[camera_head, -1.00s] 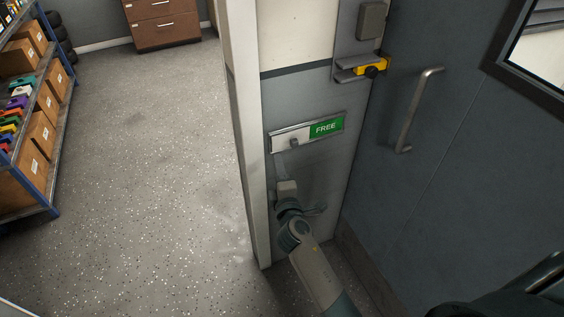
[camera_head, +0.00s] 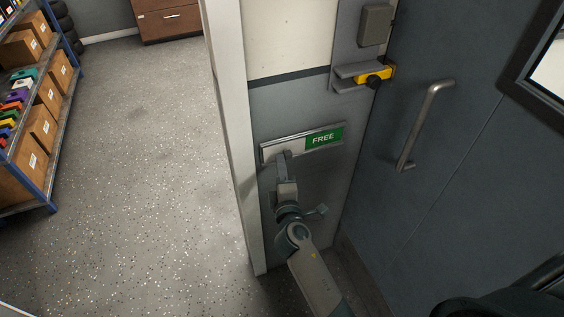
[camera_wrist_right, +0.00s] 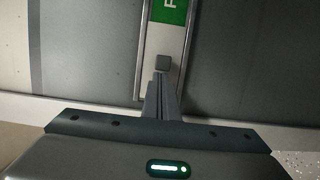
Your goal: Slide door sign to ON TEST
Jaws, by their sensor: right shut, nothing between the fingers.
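The door sign (camera_head: 302,143) is a slim metal-framed plate on the grey wall panel beside the door. Its green FREE field (camera_head: 323,138) shows at the right end, and a pale slider plate covers the left part. A small grey knob (camera_wrist_right: 163,62) stands on the slider in the right wrist view. My right gripper (camera_head: 284,158) is shut and empty, its fingertips at the knob near the sign's left end. In the right wrist view the fingertips (camera_wrist_right: 160,84) lie just below the knob; I cannot tell whether they touch it. My left gripper is not in view.
The dark door (camera_head: 440,190) with its bar handle (camera_head: 420,125) is to the right. A yellow latch (camera_head: 374,76) sits above the sign. A white post (camera_head: 232,130) borders the panel on the left. Shelving (camera_head: 45,150) stands far left; the floor between is open.

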